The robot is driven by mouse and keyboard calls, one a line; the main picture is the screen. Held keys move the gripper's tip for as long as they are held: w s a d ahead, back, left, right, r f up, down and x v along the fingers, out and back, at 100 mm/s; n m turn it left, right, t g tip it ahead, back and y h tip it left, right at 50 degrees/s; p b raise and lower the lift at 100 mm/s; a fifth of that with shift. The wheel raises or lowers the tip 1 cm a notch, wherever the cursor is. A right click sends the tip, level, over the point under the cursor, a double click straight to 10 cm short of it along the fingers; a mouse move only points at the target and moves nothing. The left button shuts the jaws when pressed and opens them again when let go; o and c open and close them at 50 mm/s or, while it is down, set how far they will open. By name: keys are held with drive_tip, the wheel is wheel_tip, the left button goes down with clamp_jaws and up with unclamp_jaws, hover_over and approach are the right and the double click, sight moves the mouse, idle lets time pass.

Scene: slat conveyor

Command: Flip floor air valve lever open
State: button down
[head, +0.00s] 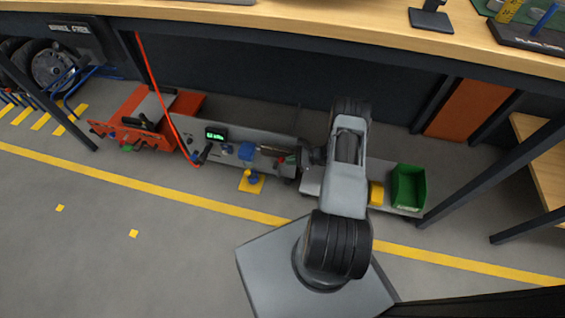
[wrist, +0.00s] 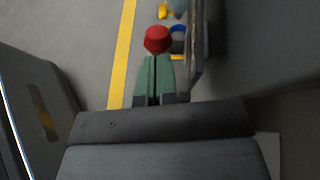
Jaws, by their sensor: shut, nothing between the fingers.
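A small blue fitting (head: 252,177) stands on a yellow floor plate (head: 246,187), left of my arm in the head view; it looks like the floor air valve, but I cannot make out its lever. My gripper (wrist: 154,92) shows green fingers closed together in the wrist view. A round red knob (wrist: 158,39) appears just beyond the fingertips; I cannot tell if they touch it. Blue and yellow parts (wrist: 178,32) show to its right. In the head view my gripper (head: 284,160) points left, low beside the grey conveyor unit, and is small and partly hidden.
The grey unit (head: 225,155) has a green display (head: 215,134) and a blue box (head: 247,151). A red-orange cart (head: 150,115) stands left and a green bin (head: 408,188) right. Floor in front is clear around the yellow line (head: 180,192).

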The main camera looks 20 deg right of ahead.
drive_tip(key=shift+w+a+r, duration=0.15)
drive_tip(key=shift+w+r, duration=0.1)
drive_tip(key=shift+r, duration=0.15)
drive_tip(key=f+v, duration=0.1)
drive_tip(key=v, duration=1.2)
drive_tip(key=shift+d+f+p, duration=0.2)
drive_tip(key=shift+d+p, duration=0.15)
drive_tip(key=shift+s, duration=0.1)
